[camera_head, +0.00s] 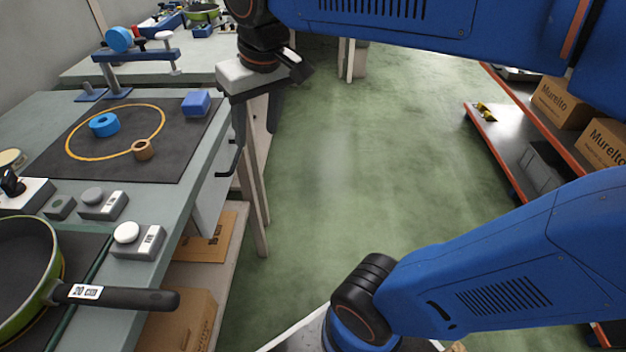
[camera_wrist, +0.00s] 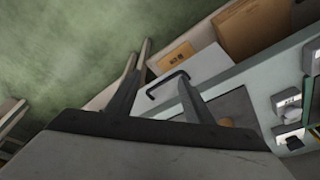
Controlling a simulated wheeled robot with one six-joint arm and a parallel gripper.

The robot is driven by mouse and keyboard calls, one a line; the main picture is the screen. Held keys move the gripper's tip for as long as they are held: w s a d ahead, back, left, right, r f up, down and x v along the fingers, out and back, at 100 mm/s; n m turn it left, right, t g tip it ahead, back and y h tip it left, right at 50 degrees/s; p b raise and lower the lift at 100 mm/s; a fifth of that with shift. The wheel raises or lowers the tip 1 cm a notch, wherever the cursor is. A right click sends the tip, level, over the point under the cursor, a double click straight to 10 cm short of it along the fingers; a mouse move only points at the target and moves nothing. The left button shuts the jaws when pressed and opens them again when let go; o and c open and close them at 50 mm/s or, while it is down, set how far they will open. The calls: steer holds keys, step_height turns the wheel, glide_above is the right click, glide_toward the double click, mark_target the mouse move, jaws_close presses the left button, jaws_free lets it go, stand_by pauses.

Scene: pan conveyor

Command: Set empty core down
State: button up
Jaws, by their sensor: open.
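The empty core (camera_head: 143,149) is a small brown ring on the dark mat (camera_head: 165,165). It stands at the near right part of the orange circle, on or right beside its line. A brown bit, likely the core (camera_wrist: 226,122), shows beside a finger in the wrist view. A blue roll (camera_head: 104,125) lies inside the circle. My gripper (camera_head: 256,138) is off the bench's right edge, to the right of the core and apart from it. Its fingers, also in the wrist view (camera_wrist: 158,95), are spread with nothing between them.
A blue block (camera_head: 196,104) sits at the mat's far right corner. A stand with a blue roll (camera_head: 119,40) is behind the mat. Switch boxes (camera_head: 138,241) and a green pan (camera_head: 30,275) are nearer. A black hook (camera_head: 231,163) juts from the bench. Green floor lies clear.

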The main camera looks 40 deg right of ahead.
steer(key=s+d+f+m+t, duration=0.1)
steer(key=s+d+f, duration=0.5)
steer(key=s+f, duration=0.3)
step_height(320, 180, down, 2)
steer(key=shift+d+f+t+h, duration=0.1)
steer(key=shift+d+t+h, duration=0.2)
steer(key=shift+d+t, duration=0.1)
